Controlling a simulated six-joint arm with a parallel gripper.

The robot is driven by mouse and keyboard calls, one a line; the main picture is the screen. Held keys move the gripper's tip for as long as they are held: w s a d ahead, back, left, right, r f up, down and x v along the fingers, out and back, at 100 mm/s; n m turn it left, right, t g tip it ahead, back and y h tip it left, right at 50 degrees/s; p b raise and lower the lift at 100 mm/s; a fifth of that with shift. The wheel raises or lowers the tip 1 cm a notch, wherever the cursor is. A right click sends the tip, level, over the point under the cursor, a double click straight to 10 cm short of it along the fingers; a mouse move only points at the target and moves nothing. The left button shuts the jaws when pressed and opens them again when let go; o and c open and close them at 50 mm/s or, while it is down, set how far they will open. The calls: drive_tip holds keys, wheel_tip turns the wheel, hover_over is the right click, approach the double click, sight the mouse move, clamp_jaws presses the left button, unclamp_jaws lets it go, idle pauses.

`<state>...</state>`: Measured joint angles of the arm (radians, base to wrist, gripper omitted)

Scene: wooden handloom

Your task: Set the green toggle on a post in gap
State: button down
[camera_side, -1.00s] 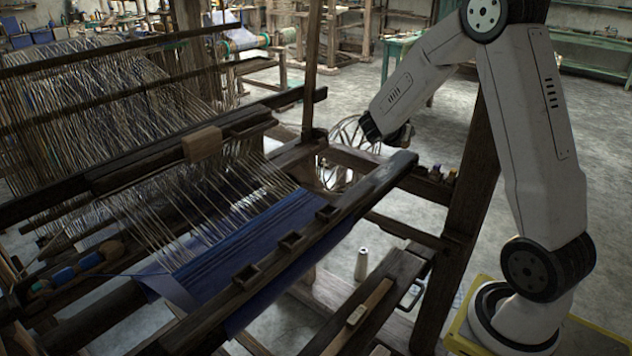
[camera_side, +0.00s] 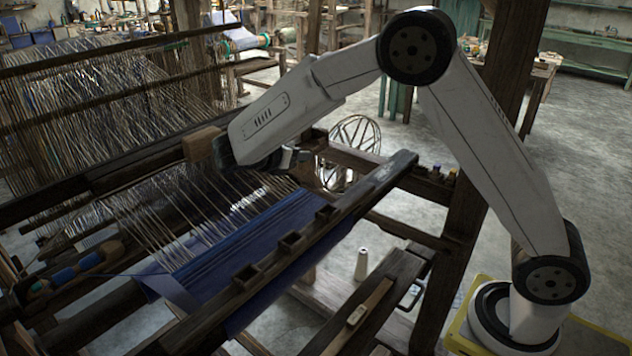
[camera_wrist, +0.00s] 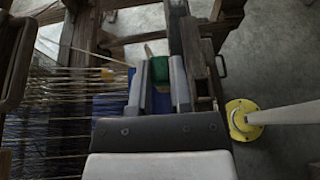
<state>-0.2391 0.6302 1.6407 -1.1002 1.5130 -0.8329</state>
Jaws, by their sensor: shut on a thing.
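In the wrist view my gripper (camera_wrist: 158,72) has its two grey fingers closed around the green toggle (camera_wrist: 161,102), which shows as green patches between them. In the side view my gripper (camera_side: 287,157) is mostly hidden behind my wrist link, over the right end of the warp threads (camera_side: 225,195). The toggle cannot be made out in the side view. The post and the gap cannot be clearly picked out in either view.
The blue cloth (camera_side: 265,240) lies between the warp and the front wooden beam (camera_side: 290,245), which has square sockets. A wooden block (camera_side: 201,143) sits on the upper crossbar close to my wrist. A white cone (camera_side: 361,264) stands below the loom.

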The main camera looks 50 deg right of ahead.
drive_tip(key=s+a, duration=0.3)
drive_tip(key=a, duration=0.8)
drive_tip(key=s+a, duration=0.3)
drive_tip(key=a, duration=0.9)
drive_tip(key=shift+s+f, duration=0.2)
drive_tip(key=shift+f, duration=0.15)
drive_tip(key=shift+f, duration=4)
drive_tip(key=shift+f, duration=0.35)
drive_tip(key=shift+c, duration=2.3)
unclamp_jaws()
drive_tip(key=shift+a, duration=0.15)
